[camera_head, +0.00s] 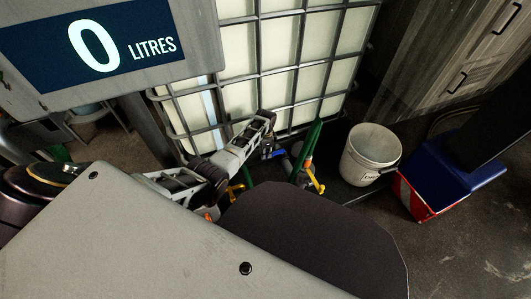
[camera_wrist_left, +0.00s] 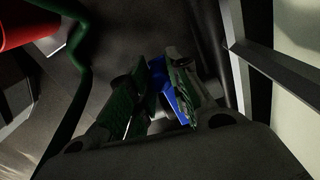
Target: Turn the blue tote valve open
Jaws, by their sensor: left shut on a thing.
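The tote (camera_head: 241,98) is a pale tank in a grey wire cage in the upper middle of the head view. The blue valve handle (camera_head: 275,154) is low at its front; a small part shows. My left gripper (camera_head: 267,144) comes in from the left and is at the handle. In the left wrist view, the two fingers of my left gripper (camera_wrist_left: 163,78) stand on either side of the blue handle (camera_wrist_left: 174,100), shut on it. The fingers partly hide the handle, and I cannot tell its turn angle. My right gripper is not in view.
A green pipe (camera_head: 306,146) with a yellow lever (camera_head: 315,181) stands right of the valve. A white bucket (camera_head: 370,154) is further right, then a red and blue box (camera_head: 420,195). A display panel (camera_head: 100,45) reads 0 litres at upper left.

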